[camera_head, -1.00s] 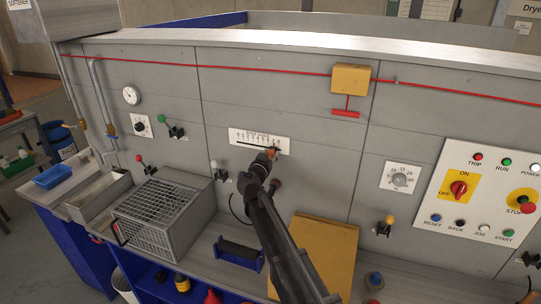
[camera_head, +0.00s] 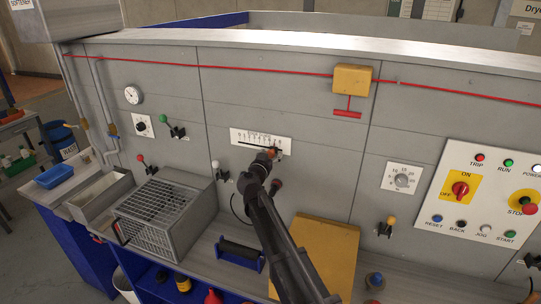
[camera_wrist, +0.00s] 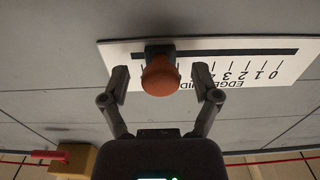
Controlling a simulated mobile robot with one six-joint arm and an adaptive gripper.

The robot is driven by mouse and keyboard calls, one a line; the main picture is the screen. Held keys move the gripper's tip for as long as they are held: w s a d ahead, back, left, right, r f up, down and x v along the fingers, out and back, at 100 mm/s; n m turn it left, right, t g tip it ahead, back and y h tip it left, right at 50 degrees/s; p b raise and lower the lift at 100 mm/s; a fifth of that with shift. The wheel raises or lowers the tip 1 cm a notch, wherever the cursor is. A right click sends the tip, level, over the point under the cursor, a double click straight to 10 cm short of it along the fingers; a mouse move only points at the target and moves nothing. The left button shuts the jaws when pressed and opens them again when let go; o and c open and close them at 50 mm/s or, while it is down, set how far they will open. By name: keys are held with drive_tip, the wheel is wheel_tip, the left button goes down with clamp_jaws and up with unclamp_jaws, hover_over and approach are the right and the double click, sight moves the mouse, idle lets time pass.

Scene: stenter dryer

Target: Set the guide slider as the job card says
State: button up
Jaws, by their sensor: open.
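The guide slider's white scale plate (camera_head: 240,137) is on the grey panel, left of centre in the head view. In the wrist view the plate (camera_wrist: 300,72) appears upside down, with a dark slot and digits from 0 upward at the right. The orange slider knob (camera_wrist: 160,76) stands on a dark block in the slot, away from the low digits. My gripper (camera_wrist: 161,88) is open, with one finger on each side of the knob and a visible gap to both. In the head view my gripper (camera_head: 268,157) covers the plate's lower right. No readable job card shows.
A yellow box with a red T-handle (camera_head: 352,79) hangs above right. A round dial (camera_head: 402,180) and the control panel (camera_head: 490,190) are to the right. A wire cage (camera_head: 160,210), several levers and a yellow board (camera_head: 328,250) are near my arm.

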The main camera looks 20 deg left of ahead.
drive_tip(key=s, duration=1.2)
drive_tip(key=shift+d, duration=0.45)
drive_tip(key=w+d+f+m+g+h+b, duration=0.1)
drive_tip(key=w+d+f+g+h, duration=0.2)
drive_tip(key=d, duration=0.8)
drive_tip(key=d+f+m+g+h, duration=0.15)
drive_tip(key=d+f, duration=0.35)
drive_tip(key=d, duration=0.5)
drive_tip(key=w+d+f+g+h+b, duration=0.15)
drive_tip(key=d+f+g, duration=0.25)
drive_tip(key=d, duration=0.7)
drive_tip(key=s+d+f+g+y, duration=0.1)
drive_tip(key=s+d+f+g, duration=0.2)
drive_tip(key=d, duration=0.4)
drive_tip(key=s+d+f+n+g+y+b, duration=0.1)
drive_tip(key=s+d+f+g+y, duration=0.1)
drive_tip(key=s+d, duration=0.5)
drive_tip(key=s+d+f+g+y+b, duration=0.1)
drive_tip(key=s+d+f+g, duration=0.3)
drive_tip(key=d, duration=0.4)
drive_tip(key=shift+s+f+n+y, duration=0.4)
drive_tip(key=shift+s+f, duration=0.3)
drive_tip(key=shift+f, duration=0.6)
drive_tip(key=shift+g, duration=0.25)
